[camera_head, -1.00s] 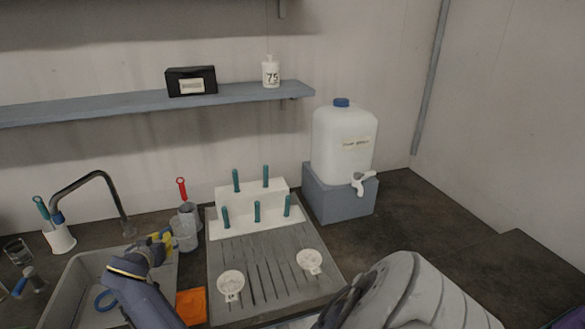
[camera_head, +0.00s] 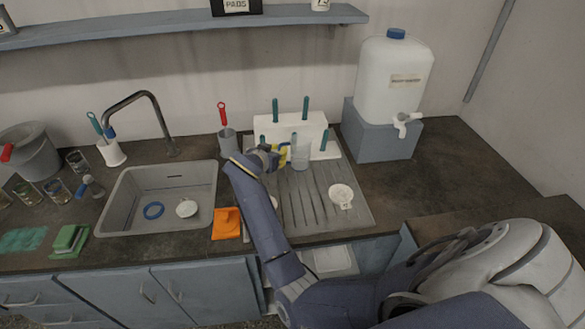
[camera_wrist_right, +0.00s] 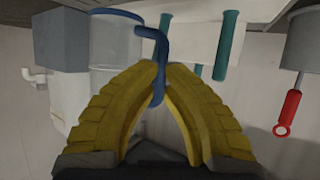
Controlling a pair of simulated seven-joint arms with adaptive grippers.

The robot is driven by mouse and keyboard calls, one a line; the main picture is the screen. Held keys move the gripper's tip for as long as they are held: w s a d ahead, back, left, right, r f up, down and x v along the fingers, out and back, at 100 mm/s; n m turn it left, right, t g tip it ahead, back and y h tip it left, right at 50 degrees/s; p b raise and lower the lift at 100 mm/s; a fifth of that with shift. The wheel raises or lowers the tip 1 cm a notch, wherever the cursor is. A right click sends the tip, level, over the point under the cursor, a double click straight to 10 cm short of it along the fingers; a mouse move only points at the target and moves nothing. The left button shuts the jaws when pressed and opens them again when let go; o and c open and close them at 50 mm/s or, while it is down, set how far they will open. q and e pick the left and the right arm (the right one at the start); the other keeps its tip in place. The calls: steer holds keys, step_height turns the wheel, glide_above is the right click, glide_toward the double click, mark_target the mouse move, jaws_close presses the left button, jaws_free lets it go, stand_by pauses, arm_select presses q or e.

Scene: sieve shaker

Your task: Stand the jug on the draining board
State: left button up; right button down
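The clear jug (camera_head: 300,157) is at the draining board's (camera_head: 312,205) back half, in front of the white peg rack. My right gripper (camera_head: 280,156), with yellow fingers, is shut on the jug's blue handle. The right wrist view is upside down; there the fingers (camera_wrist_right: 160,75) close around the handle, and the clear body (camera_wrist_right: 115,42) has a blue ring at its lower end in the room. I cannot tell if the jug touches the board. My left gripper is not in view.
A white dish (camera_head: 341,195) lies on the board's right side. A grey cup (camera_head: 228,142) with a red-handled brush stands left. The water container (camera_head: 393,80) stands at the back right.

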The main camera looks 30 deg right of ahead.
steer(key=shift+a+f, duration=0.1)
steer(key=shift+f, duration=2.6)
steer(key=shift+f, duration=0.2)
steer(key=c, duration=1.6)
jaws_free()
steer(key=shift+r, duration=0.1)
steer(key=shift+r, duration=0.15)
steer(key=shift+v, duration=1.95)
